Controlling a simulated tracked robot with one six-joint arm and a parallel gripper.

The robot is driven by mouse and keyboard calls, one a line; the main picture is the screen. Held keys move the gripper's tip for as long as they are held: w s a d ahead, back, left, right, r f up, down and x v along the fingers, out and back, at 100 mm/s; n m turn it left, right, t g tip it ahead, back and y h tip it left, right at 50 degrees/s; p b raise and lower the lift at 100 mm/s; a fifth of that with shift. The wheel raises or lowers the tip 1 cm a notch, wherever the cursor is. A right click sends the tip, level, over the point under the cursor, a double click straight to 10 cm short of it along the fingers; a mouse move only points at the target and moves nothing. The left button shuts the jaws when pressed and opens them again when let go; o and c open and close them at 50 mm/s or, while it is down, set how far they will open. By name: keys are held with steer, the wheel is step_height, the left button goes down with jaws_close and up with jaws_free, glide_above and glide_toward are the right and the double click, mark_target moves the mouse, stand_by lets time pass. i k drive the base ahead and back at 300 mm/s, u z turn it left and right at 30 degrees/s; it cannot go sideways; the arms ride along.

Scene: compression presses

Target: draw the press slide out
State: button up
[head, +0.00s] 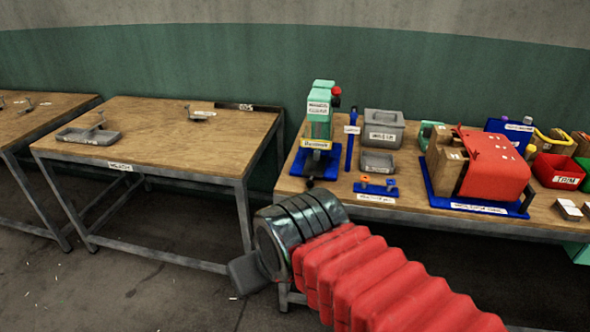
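A small press (319,120) with a teal top, a yellow labelled band and a red knob stands upright on the left end of the right-hand bench. It sits on a blue base (322,166). A small dark knob (310,182) shows at the front of the base, near the bench edge. I cannot tell clearly which part is the slide or how far out it is. My gripper (246,273) shows as a grey block at the end of my arm, in front of and below the bench, apart from the press. Its fingers cannot be made out.
Beside the press are a blue upright tool (351,138), a grey bin (383,128) and a grey tray (377,162). A red-covered unit (495,165) on a blue base stands farther right. The left bench (165,135) is mostly clear, and a floor gap separates the benches.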

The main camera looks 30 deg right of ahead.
mark_target(315, 163)
steer(key=z, duration=0.1)
steer(key=i, duration=1.1)
steer(key=z, duration=0.25)
